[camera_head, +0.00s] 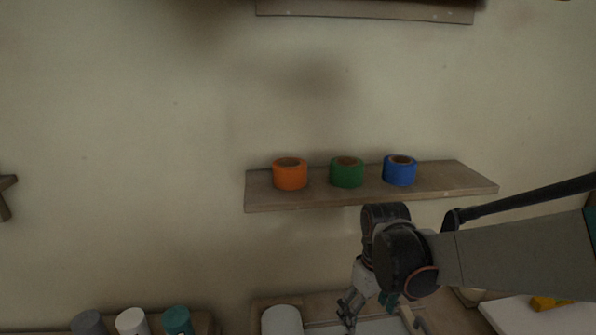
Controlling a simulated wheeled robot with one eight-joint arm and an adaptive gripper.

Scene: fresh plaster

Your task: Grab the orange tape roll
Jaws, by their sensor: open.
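The orange tape roll (290,175) lies flat at the left end of a wooden wall shelf (450,182). A green tape roll (347,174) and a blue tape roll (400,172) stand to its right on the same shelf, with gaps between them. My gripper (350,308) is below the shelf and right of the orange roll, pointing down toward the lower surface. It is open and I see nothing held in it. My arm reaches in from the right and hides part of the area below the shelf.
Grey, white and teal cylinders (178,320) stand at the lower left. A white cylinder (282,320) stands left of my gripper. A yellow object (552,303) lies on a white surface at the lower right. Another shelf (370,10) is above. The wall between the shelves is clear.

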